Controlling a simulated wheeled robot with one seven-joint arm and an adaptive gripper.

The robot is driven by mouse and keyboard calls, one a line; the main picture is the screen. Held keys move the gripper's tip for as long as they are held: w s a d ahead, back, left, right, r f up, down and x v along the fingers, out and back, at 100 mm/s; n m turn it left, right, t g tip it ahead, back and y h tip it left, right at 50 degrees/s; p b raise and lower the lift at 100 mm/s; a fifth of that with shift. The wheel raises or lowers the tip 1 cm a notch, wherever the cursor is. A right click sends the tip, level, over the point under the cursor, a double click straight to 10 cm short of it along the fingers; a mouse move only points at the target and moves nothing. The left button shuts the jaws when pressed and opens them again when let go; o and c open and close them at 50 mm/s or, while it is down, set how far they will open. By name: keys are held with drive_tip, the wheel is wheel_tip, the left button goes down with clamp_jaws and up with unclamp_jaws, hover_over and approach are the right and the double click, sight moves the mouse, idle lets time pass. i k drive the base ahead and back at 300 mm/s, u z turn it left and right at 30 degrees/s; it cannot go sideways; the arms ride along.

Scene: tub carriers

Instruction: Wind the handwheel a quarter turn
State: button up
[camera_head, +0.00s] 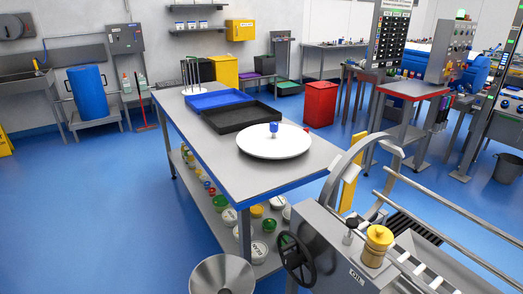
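The black handwheel (296,259) is a spoked wheel on the left side face of a grey metal machine (342,275) at the lower middle of the head view. Its rim stands upright and shows at a slant. My gripper is not in view, and nothing is seen touching the wheel.
A brass-yellow cylinder (377,246) and a small black knob stand on the machine, below a curved guard. A round steel bowl shape (222,276) is left of the wheel. Behind is a steel table (215,150) with trays and a white disc (274,146). Blue floor is clear at left.

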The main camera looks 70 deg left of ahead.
sight(296, 258)
drive_tip(key=u, duration=1.1)
drive_tip(key=k, duration=1.05)
drive_tip(key=u, duration=1.45)
drive_tip(key=i, duration=0.5)
drive_tip(key=z, duration=0.05)
